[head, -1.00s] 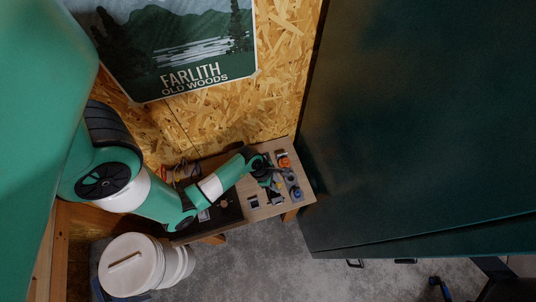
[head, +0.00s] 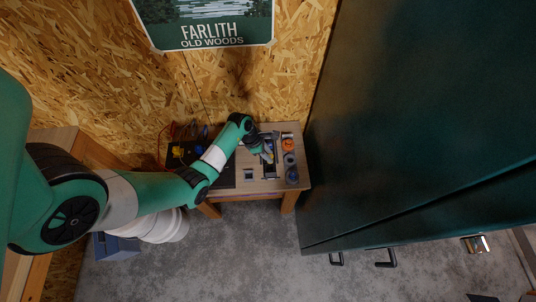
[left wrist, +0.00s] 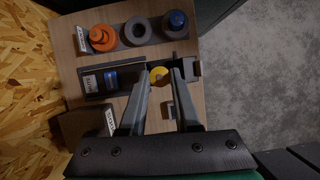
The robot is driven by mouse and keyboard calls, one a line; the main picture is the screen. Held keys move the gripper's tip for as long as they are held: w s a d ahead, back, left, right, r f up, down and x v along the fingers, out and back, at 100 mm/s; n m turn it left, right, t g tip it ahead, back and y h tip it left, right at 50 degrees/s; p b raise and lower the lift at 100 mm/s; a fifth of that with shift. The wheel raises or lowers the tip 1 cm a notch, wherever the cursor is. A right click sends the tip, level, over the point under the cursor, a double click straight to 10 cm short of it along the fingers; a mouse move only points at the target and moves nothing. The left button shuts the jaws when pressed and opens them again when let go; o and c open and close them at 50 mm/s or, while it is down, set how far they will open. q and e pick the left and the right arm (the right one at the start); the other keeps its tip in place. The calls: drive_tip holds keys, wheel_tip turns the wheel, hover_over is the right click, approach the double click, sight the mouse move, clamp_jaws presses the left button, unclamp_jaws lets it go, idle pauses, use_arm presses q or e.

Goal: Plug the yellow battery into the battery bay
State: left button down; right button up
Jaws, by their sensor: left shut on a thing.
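My left gripper (left wrist: 156,84) is in the middle of the left wrist view, its two fingers reaching up over the table. The round yellow end of the yellow battery (left wrist: 158,73) shows between the fingertips, and the gripper is shut on it. A long dark tray (left wrist: 98,98), which looks like the battery bay, lies under the fingertips with a blue piece (left wrist: 111,79) at its left part. The fingers hide part of it, and I cannot tell whether the battery touches it. In the head view my left gripper (head: 267,152) is over the small table. My right gripper is not in view.
An orange stacked piece (left wrist: 101,37), a grey ring (left wrist: 138,31) and a blue-topped piece (left wrist: 175,22) stand in a row beyond the tray. A green cabinet (head: 420,100) stands close to the table's right.

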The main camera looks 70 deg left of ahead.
use_arm(q)
drive_tip(key=shift+r, duration=0.15)
wheel_tip(320, 180, down, 6)
drive_tip(key=b, duration=0.4)
drive_tip(key=shift+p, duration=0.45)
idle(1.5)
drive_tip(key=shift+f+b, duration=1.5)
drive_tip(key=shift+f, duration=0.45)
drive_tip(key=c, duration=0.5)
unclamp_jaws()
drive_tip(key=shift+c, duration=0.2)
drive_tip(key=shift+r, duration=0.1)
